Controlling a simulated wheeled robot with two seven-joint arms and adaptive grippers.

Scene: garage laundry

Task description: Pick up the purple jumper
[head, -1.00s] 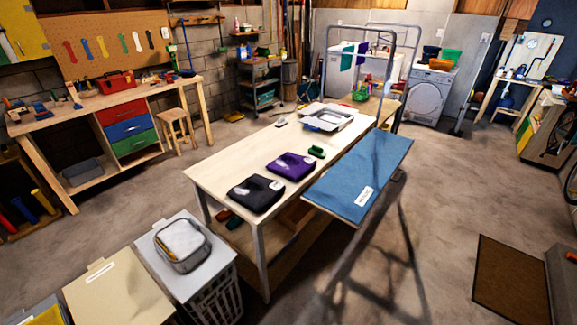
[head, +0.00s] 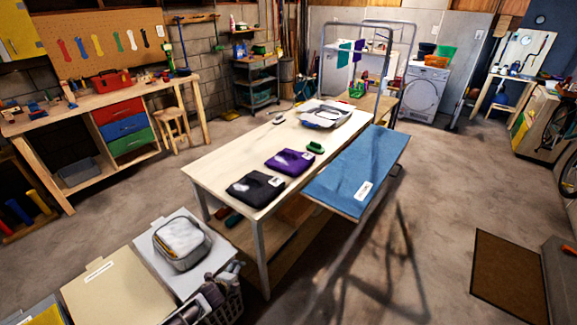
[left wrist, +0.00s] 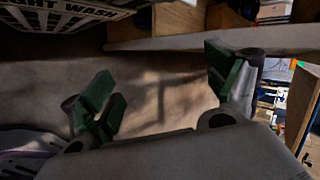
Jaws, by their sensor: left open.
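The purple jumper (head: 290,161) lies folded, with a pale tag on it, on the wooden table (head: 232,158). It is between a folded black garment (head: 255,188) and a small green object (head: 315,147). The jumper cannot be made out in the left wrist view. My right gripper is not in view.
A blue board (head: 345,175) juts out along the table's right side.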

